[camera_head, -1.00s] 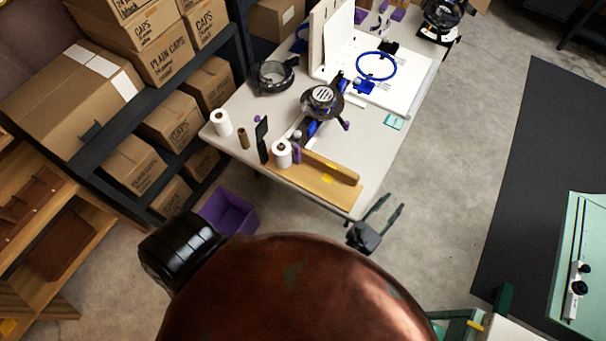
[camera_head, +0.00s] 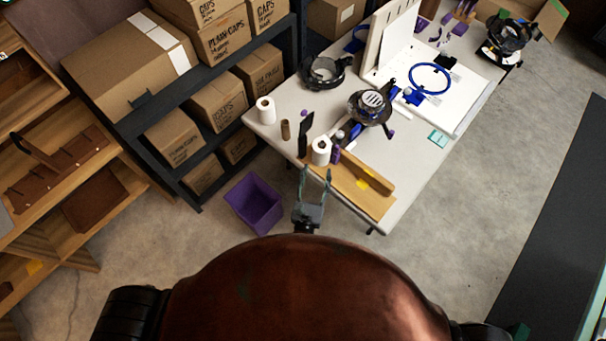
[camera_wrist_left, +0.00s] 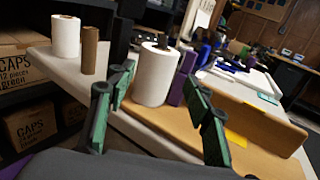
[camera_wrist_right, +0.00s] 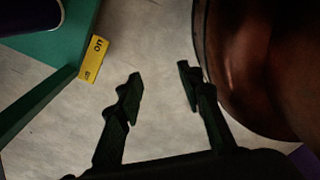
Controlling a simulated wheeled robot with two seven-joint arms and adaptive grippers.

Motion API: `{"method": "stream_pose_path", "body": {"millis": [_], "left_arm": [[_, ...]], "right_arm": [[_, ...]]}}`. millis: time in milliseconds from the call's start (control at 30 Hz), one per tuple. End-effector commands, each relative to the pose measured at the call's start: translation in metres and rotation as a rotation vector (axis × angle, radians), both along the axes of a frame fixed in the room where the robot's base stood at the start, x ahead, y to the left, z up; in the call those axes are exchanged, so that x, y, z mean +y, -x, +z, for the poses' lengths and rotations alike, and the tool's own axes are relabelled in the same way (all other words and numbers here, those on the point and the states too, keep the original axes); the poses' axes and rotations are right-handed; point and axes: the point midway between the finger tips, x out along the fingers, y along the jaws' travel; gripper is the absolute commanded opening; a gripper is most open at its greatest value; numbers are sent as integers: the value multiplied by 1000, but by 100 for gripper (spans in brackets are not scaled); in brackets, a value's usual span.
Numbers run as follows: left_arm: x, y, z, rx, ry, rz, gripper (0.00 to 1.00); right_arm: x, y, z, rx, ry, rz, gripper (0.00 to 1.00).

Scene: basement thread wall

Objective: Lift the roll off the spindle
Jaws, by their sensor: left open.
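A white roll (camera_head: 321,151) stands upright on a wooden base (camera_head: 355,185) at the near edge of the table. In the left wrist view the roll (camera_wrist_left: 156,75) has a dark spindle tip (camera_wrist_left: 163,43) showing at its top; the rest of the spindle is hidden. My left gripper (camera_head: 316,172) is open and empty, just in front of the roll. In its wrist view the roll stands beyond and between the two fingers, with no contact that I can see. My right gripper (camera_wrist_right: 160,74) is open and empty above the floor, away from the table.
A second white roll (camera_head: 266,110) and a brown tube (camera_head: 285,130) stand left of the base. A dark upright plate (camera_head: 305,135) is close beside the roll, and a purple bottle (camera_wrist_left: 182,76) is behind it. A purple bin (camera_head: 254,203) sits on the floor. Shelves with boxes (camera_head: 217,105) line the left.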

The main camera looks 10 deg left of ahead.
Motion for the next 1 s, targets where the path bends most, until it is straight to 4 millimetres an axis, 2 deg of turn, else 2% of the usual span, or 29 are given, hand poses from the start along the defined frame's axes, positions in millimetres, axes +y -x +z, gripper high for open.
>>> {"method": "stream_pose_path", "body": {"millis": [200, 500, 867, 1000], "left_arm": [[-3, -30, 2, -4, -1, 1, 63], [-5, -67, 1, -1, -1, 4, 63], [-6, -74, 0, 0, 0, 5, 63], [-6, -73, 0, 0, 0, 4, 55]], "right_arm": [[-4, 12, 3, 14, 5, -2, 34], [-10, 14, 3, 17, 10, -1, 34], [-9, 5, 3, 6, 9, 1, 34], [-7, 5, 3, 6, 8, 0, 34]]}}
